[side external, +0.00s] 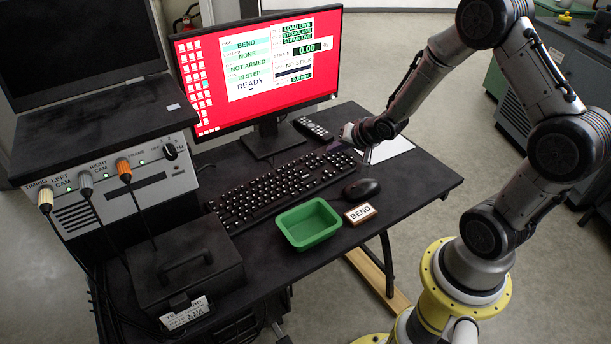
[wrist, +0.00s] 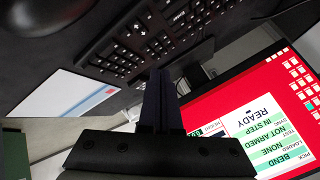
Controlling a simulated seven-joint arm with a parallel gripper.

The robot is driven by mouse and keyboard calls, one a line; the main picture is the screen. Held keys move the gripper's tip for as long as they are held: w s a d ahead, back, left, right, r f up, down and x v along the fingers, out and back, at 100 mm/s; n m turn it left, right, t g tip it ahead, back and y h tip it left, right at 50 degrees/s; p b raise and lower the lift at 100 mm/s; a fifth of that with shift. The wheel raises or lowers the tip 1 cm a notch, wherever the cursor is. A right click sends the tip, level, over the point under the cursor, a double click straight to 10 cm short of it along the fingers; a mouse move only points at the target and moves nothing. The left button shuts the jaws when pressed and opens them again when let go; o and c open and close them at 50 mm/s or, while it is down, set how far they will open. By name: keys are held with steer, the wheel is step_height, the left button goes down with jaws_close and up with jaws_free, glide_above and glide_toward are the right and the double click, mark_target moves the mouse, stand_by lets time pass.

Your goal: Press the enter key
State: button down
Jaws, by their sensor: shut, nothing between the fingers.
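The black keyboard (side external: 262,194) lies on the dark desk in front of the monitor. It also shows in the wrist view (wrist: 135,45), upside down at the top. In the wrist view the dark fingers (wrist: 157,80) stand in the middle and hide part of the keyboard's edge. I cannot tell their exact height above the desk.
A black mouse (side external: 361,188), BEND block (side external: 360,213) and green tray (side external: 308,224) lie in front of the keyboard. A remote (side external: 313,128) lies behind it. The white sheet (side external: 392,149) lies right. The monitor (side external: 225,110) stands behind, showing READY.

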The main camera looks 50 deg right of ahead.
step_height(320, 180, up, 4)
steer(key=f, duration=0.1)
glide_above(306, 176)
steer(key=s, duration=0.1)
steer(key=shift+a+r+n+y, duration=0.25)
steer(key=shift+n+y, duration=0.05)
steer(key=shift+f, duration=4.4)
steer(key=shift+f, duration=0.1)
steer(key=shift+f, duration=0.3)
